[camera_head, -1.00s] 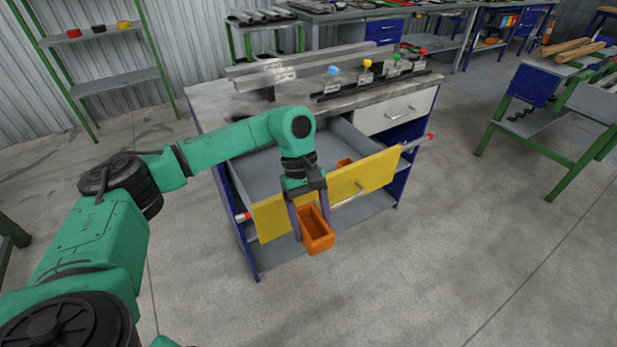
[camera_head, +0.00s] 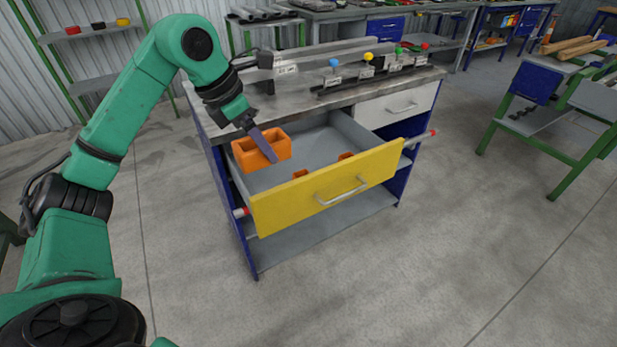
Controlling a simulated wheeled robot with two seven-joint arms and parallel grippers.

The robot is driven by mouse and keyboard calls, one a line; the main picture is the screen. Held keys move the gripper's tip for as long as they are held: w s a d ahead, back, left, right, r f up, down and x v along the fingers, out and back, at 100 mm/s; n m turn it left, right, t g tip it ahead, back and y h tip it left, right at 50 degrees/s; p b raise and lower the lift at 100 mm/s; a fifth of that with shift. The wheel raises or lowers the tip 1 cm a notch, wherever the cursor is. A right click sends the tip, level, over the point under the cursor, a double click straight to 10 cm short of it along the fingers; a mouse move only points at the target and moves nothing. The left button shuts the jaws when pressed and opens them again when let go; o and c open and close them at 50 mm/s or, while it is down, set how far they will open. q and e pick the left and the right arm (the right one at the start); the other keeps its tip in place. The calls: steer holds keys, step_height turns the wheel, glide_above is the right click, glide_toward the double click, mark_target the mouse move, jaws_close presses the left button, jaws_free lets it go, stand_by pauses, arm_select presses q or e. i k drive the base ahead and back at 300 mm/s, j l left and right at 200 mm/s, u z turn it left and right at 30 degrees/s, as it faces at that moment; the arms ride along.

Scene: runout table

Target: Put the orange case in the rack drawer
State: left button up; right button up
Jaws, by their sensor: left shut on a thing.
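The orange case (camera_head: 262,150) is an open-topped box. My left gripper (camera_head: 268,152) is shut on it, with one finger showing across its near right side. The case is at the left end of the pulled-out drawer (camera_head: 325,192), which has a yellow front and a grey inside. I cannot tell whether the case touches the drawer floor or hangs above it. Small orange pieces (camera_head: 300,174) show inside the drawer behind its front. My right gripper is not in view.
The workbench (camera_head: 400,88) has coloured knobs on a rail along its top. A white drawer (camera_head: 397,106) beside the open one is shut. A green-legged table (camera_head: 560,125) stands at the right. The floor in front is clear.

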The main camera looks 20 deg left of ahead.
mark_target(319, 160)
steer(key=i, duration=1)
